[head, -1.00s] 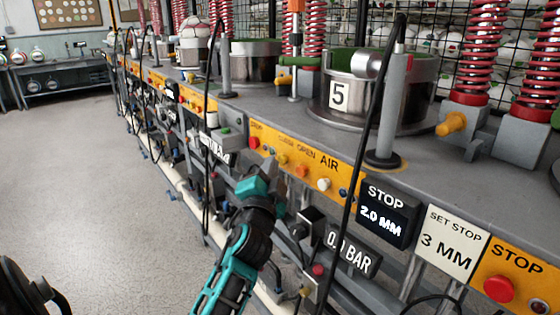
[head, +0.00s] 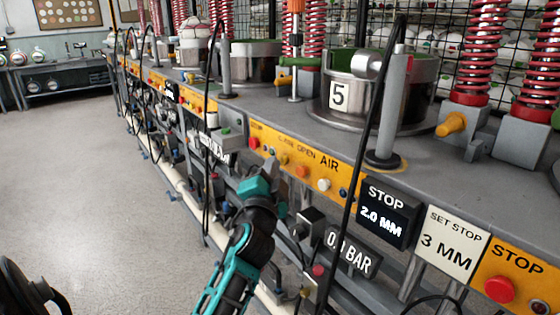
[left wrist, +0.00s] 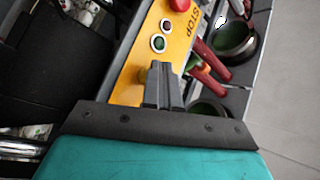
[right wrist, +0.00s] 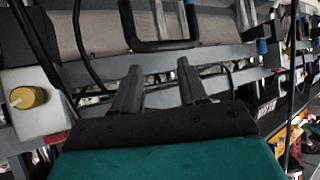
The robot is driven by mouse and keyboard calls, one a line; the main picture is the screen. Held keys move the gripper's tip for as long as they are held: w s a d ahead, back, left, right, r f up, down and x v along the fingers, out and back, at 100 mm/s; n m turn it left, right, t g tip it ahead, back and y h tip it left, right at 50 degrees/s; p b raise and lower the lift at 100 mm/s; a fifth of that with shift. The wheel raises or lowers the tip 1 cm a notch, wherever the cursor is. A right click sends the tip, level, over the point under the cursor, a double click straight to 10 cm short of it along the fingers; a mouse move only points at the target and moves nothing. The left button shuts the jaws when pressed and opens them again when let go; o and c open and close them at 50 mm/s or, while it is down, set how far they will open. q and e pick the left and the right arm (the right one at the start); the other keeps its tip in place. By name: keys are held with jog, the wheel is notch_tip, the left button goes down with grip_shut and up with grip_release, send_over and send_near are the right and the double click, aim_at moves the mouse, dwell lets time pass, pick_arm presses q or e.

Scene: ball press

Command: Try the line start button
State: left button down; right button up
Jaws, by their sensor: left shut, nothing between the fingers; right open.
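My left gripper (head: 271,166) is shut and empty, in front of the orange control panel (head: 313,161) of the station marked 5. In the left wrist view its closed fingers (left wrist: 163,72) lie over a yellow panel (left wrist: 172,52) with a red STOP button (left wrist: 181,4), a dark red round button (left wrist: 166,25) and a green round button (left wrist: 157,43). The fingertips lie just below the green button in the picture; I cannot tell whether they touch the panel. No label reading line start is legible. My right gripper (right wrist: 158,80) is open and empty, facing grey rails.
A black cable and post (head: 362,130) run in front of the panel's right part. Signs read STOP 2.0 MM (head: 386,211) and 0.0 BAR (head: 352,251). A black handle (right wrist: 160,45) stands beyond my right fingers. The floor (head: 90,200) at left is open.

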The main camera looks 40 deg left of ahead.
pick_arm(q)
jog(key=shift+s+a, duration=0.15)
jog(key=shift+s, duration=0.6)
pick_arm(e)
jog(key=shift+r, duration=0.25)
pick_arm(q)
jog(key=s, duration=0.2)
jog(key=s+a+p, duration=0.1)
jog(key=s, duration=0.1)
jog(key=shift+s+a, duration=0.2)
jog(key=shift+s, duration=0.2)
pick_arm(e)
jog(key=shift+r, duration=0.45)
